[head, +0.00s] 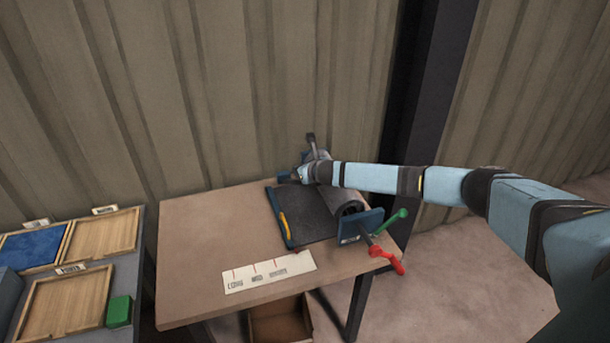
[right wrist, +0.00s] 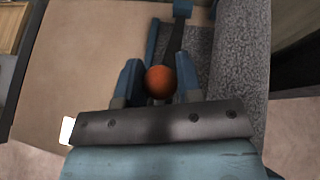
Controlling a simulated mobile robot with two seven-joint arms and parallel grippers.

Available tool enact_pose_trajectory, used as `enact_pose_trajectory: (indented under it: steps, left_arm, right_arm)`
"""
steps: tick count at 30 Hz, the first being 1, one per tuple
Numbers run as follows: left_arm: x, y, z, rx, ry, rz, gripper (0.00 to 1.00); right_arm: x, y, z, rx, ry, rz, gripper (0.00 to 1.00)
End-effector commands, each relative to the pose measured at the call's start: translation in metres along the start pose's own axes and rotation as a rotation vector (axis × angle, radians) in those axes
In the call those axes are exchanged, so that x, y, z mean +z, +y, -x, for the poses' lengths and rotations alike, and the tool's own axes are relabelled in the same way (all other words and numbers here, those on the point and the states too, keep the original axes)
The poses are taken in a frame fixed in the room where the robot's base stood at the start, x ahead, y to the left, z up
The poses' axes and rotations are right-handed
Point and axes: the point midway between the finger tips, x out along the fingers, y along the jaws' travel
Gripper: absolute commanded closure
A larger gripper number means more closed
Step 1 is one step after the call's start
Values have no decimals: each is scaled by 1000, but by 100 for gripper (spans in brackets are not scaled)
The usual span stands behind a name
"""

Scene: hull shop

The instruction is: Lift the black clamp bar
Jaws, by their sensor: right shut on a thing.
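A small bench device with a grey textured bed (head: 300,212) and roll (head: 342,200) stands on the wooden table. My right gripper (head: 303,178) is at its far end. In the right wrist view my right gripper (right wrist: 160,84) is shut on an orange ball knob (right wrist: 160,80), with one blue finger on each side. A narrow dark bar (right wrist: 182,10), seemingly the black clamp bar, shows beyond the knob; their join is partly hidden. In the head view a dark bar end (head: 311,142) sticks up behind my gripper. My left gripper is not in view.
The device's near end has a blue plate (head: 361,225), a red crank handle (head: 388,260) and a green lever (head: 390,221). A white label strip (head: 270,274) lies on the wooden table (head: 190,250). Trays (head: 65,305) and a green block (head: 119,311) are at left. A ribbed wall stands behind.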

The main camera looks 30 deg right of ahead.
Motion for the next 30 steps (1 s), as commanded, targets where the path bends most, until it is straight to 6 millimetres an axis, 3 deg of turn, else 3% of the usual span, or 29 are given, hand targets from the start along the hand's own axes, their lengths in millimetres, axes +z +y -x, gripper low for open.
enact_pose_trajectory:
  steps: [20,21,23,24,30]
  left_arm:
    - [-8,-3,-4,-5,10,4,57]
    - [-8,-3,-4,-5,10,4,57]
    - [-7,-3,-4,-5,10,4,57]
    - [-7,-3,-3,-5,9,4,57]
    - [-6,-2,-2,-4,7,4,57]
  right_arm:
    - [14,-4,-2,2,22,-8,100]
    - [15,-5,-2,2,21,-8,60]
    - [14,-4,-2,2,22,-8,46]
    - [13,-4,-2,3,23,-7,42]
    - [11,-3,-2,5,26,-7,42]
